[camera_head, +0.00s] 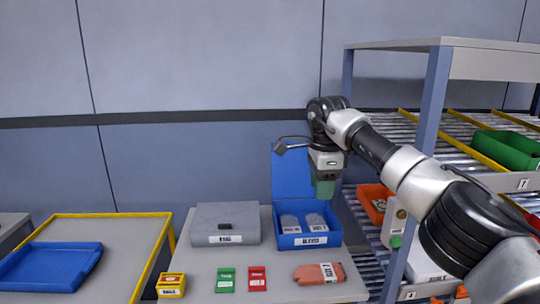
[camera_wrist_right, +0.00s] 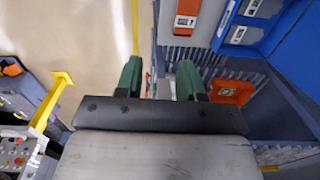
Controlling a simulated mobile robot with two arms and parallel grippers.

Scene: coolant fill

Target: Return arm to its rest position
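My right arm reaches in from the right edge of the head view, bent at the elbow. Its right gripper (camera_head: 324,188) points down with green fingers, in the air near the right side of the open blue box (camera_head: 308,241). In the right wrist view the two green fingers of the gripper (camera_wrist_right: 159,78) stand apart with nothing between them. The blue box has its lid up and holds two grey labelled items (camera_head: 290,223). The box also shows at the upper right of the wrist view (camera_wrist_right: 285,45). My left gripper is not in view.
A roller rack with a grey upright (camera_head: 423,125) stands close to my right arm, with a green bin (camera_head: 507,149) and an orange bin (camera_head: 374,203). A grey case (camera_head: 225,225), small cards and an orange item (camera_head: 319,273) lie on the table. A blue tray (camera_head: 52,266) is at left.

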